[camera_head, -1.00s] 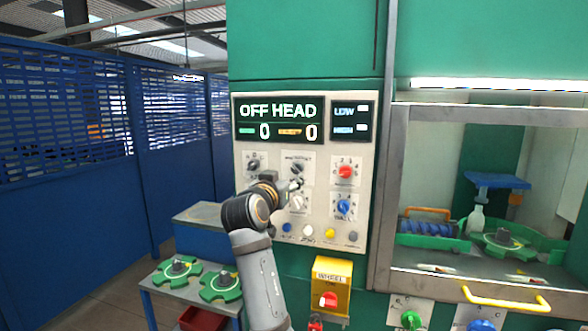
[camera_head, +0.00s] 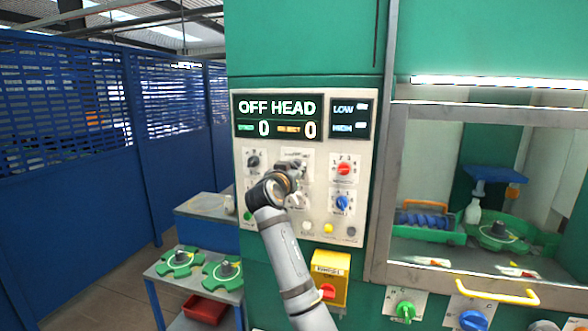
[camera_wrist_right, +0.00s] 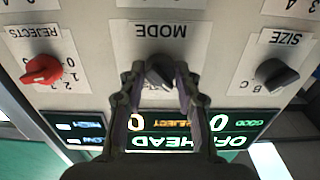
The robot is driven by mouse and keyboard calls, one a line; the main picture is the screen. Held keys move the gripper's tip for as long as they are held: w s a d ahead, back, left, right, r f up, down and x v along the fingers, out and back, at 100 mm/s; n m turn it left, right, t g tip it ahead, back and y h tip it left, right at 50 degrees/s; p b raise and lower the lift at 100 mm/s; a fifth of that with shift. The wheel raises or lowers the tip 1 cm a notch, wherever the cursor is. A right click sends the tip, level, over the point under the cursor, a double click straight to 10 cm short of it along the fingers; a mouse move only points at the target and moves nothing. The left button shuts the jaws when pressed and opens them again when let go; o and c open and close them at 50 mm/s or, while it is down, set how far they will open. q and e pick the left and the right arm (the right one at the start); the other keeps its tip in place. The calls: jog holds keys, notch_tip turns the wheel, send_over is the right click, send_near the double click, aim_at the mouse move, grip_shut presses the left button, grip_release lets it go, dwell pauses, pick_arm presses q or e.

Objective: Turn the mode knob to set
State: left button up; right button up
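The dark mode knob (camera_wrist_right: 160,72) sits under the label MODE (camera_wrist_right: 160,30), which is upside down in the right wrist view. My right gripper (camera_wrist_right: 159,80) has its two fingers spread on either side of the knob, with small gaps seeming to show; contact cannot be told. In the head view my right gripper (camera_head: 292,167) is at the panel's upper middle knob and largely hides it. The display (camera_head: 303,117) reads OFF HEAD with two zeros. My left gripper is not in view.
The dark size knob (camera_wrist_right: 276,75) and red rejects knob (camera_wrist_right: 42,69) flank the mode knob. A blue knob (camera_head: 342,202) and several buttons lie lower on the panel. A glazed bay stands at right.

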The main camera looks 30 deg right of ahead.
jog(key=c, duration=0.4)
jog(key=shift+f+m+b, duration=0.1)
jog(key=shift+m+b, duration=8.3)
jog(key=shift+m, duration=0.5)
jog(key=o, duration=1.1)
